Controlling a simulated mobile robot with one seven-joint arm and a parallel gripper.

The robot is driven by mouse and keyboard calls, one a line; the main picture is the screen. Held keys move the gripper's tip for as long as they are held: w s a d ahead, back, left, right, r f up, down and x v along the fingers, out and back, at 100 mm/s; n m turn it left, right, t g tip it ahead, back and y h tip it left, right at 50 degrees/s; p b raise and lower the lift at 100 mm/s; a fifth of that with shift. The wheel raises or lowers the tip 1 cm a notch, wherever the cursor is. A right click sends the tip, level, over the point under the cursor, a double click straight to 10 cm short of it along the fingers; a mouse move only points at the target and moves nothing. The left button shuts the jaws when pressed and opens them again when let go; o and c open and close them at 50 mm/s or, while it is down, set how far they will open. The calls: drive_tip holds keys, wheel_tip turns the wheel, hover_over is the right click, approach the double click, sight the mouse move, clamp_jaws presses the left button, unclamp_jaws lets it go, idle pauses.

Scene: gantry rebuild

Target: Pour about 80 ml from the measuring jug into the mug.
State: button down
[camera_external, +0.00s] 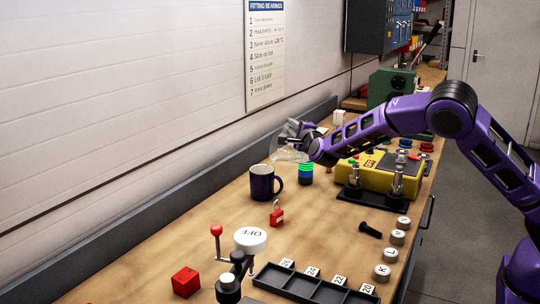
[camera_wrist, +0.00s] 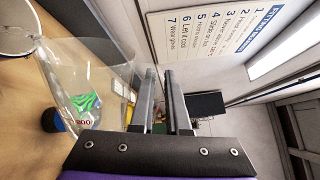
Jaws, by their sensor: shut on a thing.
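The dark blue mug (camera_external: 262,184) stands upright on the bench in the external view, its handle to the right. The clear measuring jug (camera_external: 287,153) is off the bench, beyond the mug. My gripper (camera_external: 302,136) is shut on the jug, but the grip itself is hard to make out. In the wrist view the jug (camera_wrist: 88,75) is left of my two fingers (camera_wrist: 166,100), with a red 200 mark and a green patch showing on or through its wall. I cannot tell its liquid level, and no stream is visible.
A yellow box (camera_external: 370,173) stands further right. The wall runs along the left.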

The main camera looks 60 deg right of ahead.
drive_tip(key=s+d+m+b, duration=0.1)
drive_tip(key=b, duration=0.4)
drive_tip(key=shift+f, duration=0.4)
drive_tip(key=shift+s+d+m+b, duration=0.15)
drive_tip(key=shift+d+m+b, duration=0.15)
drive_tip(key=shift+m+b, duration=0.55)
drive_tip(key=shift+s+d+r+b, duration=0.15)
drive_tip(key=shift+d+b, duration=0.05)
drive_tip(key=shift+b, duration=0.8)
drive_tip(key=shift+s+d+r+m, duration=0.15)
drive_tip(key=shift+r+m, duration=0.2)
drive_tip(key=shift+r, duration=0.2)
drive_tip(key=shift+s+d+f+m, duration=0.2)
drive_tip(key=shift+f+m, duration=0.2)
drive_tip(key=shift+s+d+f+m, duration=0.15)
drive_tip(key=shift+d+f+m, duration=0.05)
drive_tip(key=shift+f+m, duration=0.2)
drive_tip(key=shift+s+d+m, duration=0.25)
drive_tip(key=shift+m, duration=0.25)
